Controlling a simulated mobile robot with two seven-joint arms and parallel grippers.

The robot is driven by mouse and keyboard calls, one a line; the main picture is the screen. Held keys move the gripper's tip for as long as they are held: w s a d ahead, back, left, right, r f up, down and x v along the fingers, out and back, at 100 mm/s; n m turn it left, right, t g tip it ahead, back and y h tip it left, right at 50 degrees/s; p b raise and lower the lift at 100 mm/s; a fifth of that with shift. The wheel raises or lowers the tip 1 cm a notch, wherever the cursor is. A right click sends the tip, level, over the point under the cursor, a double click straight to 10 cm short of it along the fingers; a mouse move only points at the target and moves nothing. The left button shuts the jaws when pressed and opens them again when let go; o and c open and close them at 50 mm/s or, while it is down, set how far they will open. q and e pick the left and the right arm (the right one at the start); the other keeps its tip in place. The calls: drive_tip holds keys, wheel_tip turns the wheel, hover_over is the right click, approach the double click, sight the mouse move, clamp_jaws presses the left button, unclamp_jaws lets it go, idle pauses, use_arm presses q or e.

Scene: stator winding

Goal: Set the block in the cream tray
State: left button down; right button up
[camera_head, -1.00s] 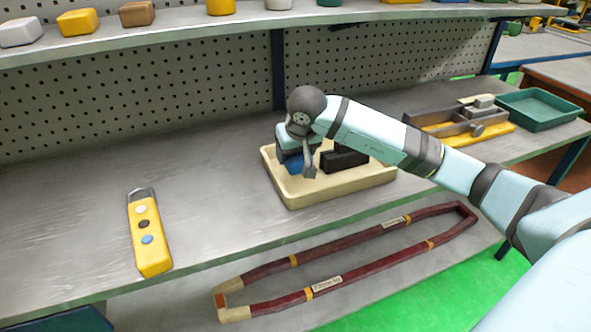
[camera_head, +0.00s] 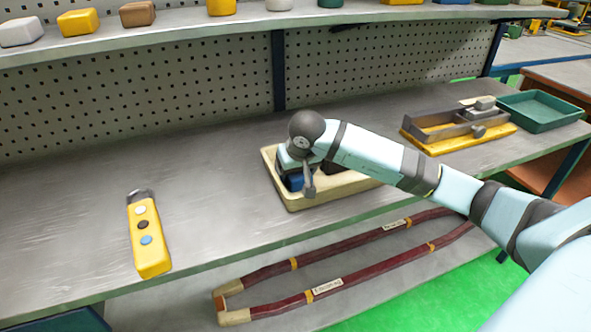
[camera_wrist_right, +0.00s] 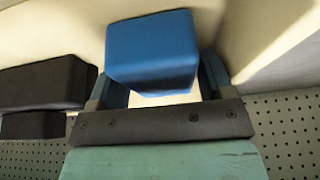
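The blue block (camera_head: 295,182) is inside the left part of the cream tray (camera_head: 292,203), low between the tray walls. In the right wrist view the blue block (camera_wrist_right: 152,50) sits between the two fingers of my right gripper (camera_wrist_right: 160,85), which looks shut on it. My right gripper (camera_head: 297,176) reaches down into the tray in the head view, and the arm hides the tray's right part. I cannot tell whether the block touches the tray floor. My left gripper is not in view.
A black block (camera_wrist_right: 45,85) lies beside the blue one in the tray. A yellow pendant (camera_head: 148,238) lies at left on the bench. A yellow-based fixture (camera_head: 460,136) and a green tray (camera_head: 542,110) stand at right. A red coil (camera_head: 340,285) is below the bench.

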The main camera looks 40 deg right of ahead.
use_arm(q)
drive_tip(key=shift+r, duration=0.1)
use_arm(e)
drive_tip(key=shift+r, duration=0.1)
drive_tip(key=shift+r, duration=0.25)
drive_tip(key=p+v, duration=0.1)
drive_tip(key=v, duration=0.9)
drive_tip(key=shift+s+r, duration=0.2)
drive_tip(key=shift+r, duration=0.05)
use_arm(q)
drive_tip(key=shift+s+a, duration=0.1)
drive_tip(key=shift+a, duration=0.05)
use_arm(e)
drive_tip(key=shift+s+a+r, duration=0.1)
drive_tip(key=shift+s+r, duration=0.15)
drive_tip(key=shift+r, duration=0.25)
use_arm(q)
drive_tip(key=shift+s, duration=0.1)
use_arm(e)
drive_tip(key=shift+s+f, duration=0.1)
